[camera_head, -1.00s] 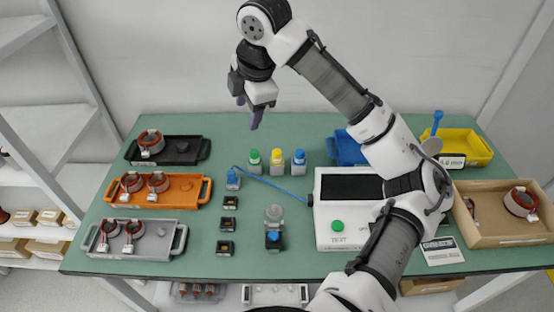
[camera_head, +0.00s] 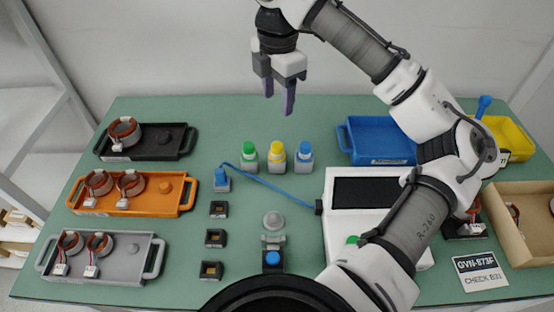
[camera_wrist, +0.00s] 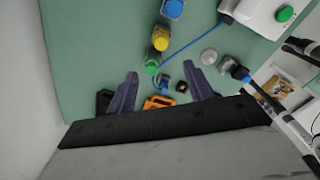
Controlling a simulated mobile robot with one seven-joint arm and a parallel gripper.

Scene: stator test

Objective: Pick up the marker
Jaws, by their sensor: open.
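Three short capped bottles that may be the markers stand upright in a row at the middle of the table: green-capped (camera_head: 249,156), yellow-capped (camera_head: 277,157) and blue-capped (camera_head: 304,157). I cannot tell which one is meant. My gripper (camera_head: 279,98) is open and empty, pointing down, above the table's far part and above the row in the picture. In the wrist view the green cap (camera_wrist: 152,65) lies between the directions of the two dark purple fingers, with the yellow cap (camera_wrist: 160,38) and blue cap (camera_wrist: 173,8) farther up. The gripper touches none of them.
A blue cable (camera_head: 275,187) runs from a small blue-topped block (camera_head: 222,180) to the white tester (camera_head: 378,215). Black (camera_head: 182,154), orange (camera_head: 160,207) and grey (camera_head: 130,268) trays hold parts at left. A blue bin (camera_head: 375,153) stands right of the bottles.

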